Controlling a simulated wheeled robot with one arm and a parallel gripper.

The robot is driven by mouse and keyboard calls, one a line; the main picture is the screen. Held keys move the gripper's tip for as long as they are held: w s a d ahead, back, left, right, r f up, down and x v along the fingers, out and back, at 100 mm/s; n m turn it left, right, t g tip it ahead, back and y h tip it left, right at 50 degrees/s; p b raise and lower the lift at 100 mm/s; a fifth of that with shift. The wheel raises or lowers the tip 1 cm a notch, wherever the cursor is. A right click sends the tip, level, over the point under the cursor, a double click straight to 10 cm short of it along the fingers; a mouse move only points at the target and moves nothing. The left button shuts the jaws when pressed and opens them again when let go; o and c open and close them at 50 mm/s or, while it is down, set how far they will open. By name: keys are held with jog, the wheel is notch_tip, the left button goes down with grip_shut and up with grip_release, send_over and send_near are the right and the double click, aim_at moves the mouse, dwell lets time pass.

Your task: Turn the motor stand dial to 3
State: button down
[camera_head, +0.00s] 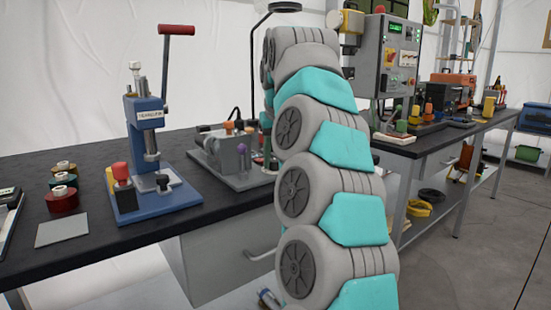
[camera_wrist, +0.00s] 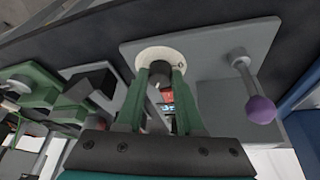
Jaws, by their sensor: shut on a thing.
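The motor stand is a grey machine on a flat plate, at the middle of the bench in the head view (camera_head: 212,150). My arm hides its right part there. In the wrist view its grey plate (camera_wrist: 215,50) carries the dial, a dark round knob (camera_wrist: 160,69) in a pale scale disc (camera_wrist: 150,54). A small mark shows at the disc's right side; I cannot tell the dial's setting. My gripper (camera_wrist: 160,82) has its two green fingers on either side of the knob, shut on it. In the head view the fingers are mostly hidden behind my arm.
A lever with a purple ball (camera_wrist: 260,109) stands close to the right of my fingers. A blue arbor press (camera_head: 145,150) with a red handle stands left of the stand. A grey control box (camera_head: 390,55) stands behind my arm. Coloured spools (camera_head: 62,198) lie at left.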

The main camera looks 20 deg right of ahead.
jog(key=shift+f+m+b, duration=0.15)
jog(key=shift+m+b, duration=0.15)
jog(key=shift+m, duration=0.2)
jog(key=shift+a+r+m+h, duration=0.1)
jog(key=shift+r+m+h, duration=0.1)
jog(key=shift+m+h, duration=0.5)
jog(key=c, duration=0.5)
grip_release()
jog(key=shift+c, duration=0.2)
